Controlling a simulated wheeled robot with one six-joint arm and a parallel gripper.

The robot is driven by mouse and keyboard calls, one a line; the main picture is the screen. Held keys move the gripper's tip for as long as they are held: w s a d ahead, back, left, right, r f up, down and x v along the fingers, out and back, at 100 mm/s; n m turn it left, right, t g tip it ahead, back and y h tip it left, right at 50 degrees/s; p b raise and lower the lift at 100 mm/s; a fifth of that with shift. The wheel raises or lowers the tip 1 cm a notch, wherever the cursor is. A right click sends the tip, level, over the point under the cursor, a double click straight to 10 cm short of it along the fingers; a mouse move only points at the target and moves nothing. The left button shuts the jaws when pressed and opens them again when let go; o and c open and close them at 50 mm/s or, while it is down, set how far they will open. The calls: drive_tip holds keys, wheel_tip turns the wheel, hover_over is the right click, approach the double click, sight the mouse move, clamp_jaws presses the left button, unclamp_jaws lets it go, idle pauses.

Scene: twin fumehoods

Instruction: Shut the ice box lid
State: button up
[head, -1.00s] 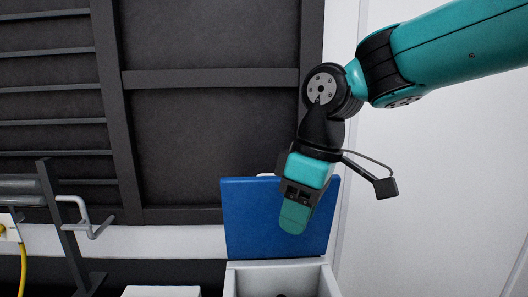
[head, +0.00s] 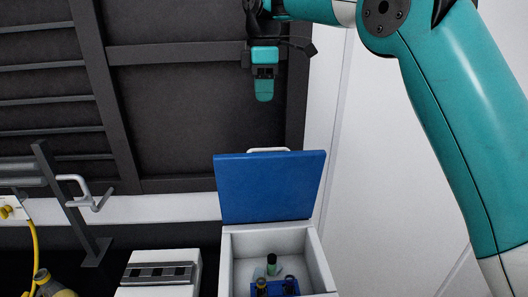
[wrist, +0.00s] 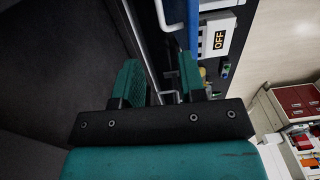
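The ice box (head: 319,262) is a white open-topped box at the bottom centre of the head view. Its blue lid (head: 270,188) stands up open at the back edge, with a pale handle (head: 268,150) along its top. Inside the box are a blue rack (head: 275,287) and a few dark vials. My gripper (head: 264,98) points down above the lid, apart from it, against the dark back panel. In the wrist view my gripper (wrist: 160,85) has its two teal fingers apart with nothing held between them.
A white device with a dark slotted top (head: 158,273) stands left of the ice box. A dark metal frame with a grey handle (head: 90,196) and a yellow cable (head: 35,246) are further left. A pale wall rises close on the right.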

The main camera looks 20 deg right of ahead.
wheel_tip(320, 180, down, 14)
drive_tip(key=shift+s+r, duration=0.15)
drive_tip(key=shift+c, duration=0.5)
clamp_jaws()
